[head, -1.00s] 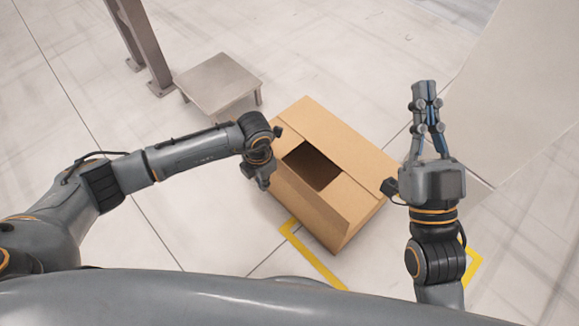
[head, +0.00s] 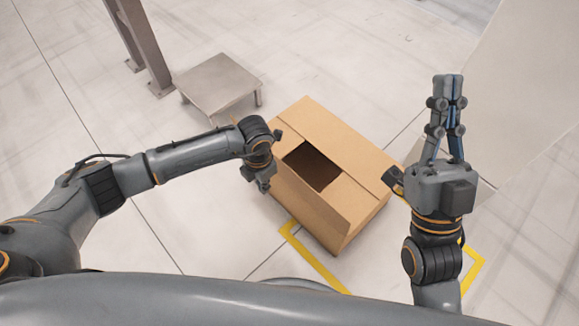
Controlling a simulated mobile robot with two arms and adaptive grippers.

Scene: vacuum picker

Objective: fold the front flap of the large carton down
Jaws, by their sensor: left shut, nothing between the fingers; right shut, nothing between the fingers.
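The large carton (head: 345,150) stands on the floor in the middle of the head view. Its far flap lies folded in, and a dark opening (head: 311,166) shows in the top. The front flap (head: 312,200) appears to stand up along the near-left edge; the exact angle is hard to tell. My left gripper (head: 263,187) is shut and empty, pointing down at the carton's left corner; I cannot tell whether it touches.
Yellow floor tape (head: 318,262) marks corners around the carton. A low grey metal platform (head: 219,78) stands behind to the left, beside a metal post (head: 145,50). A pale flat panel (head: 520,90) fills the upper right.

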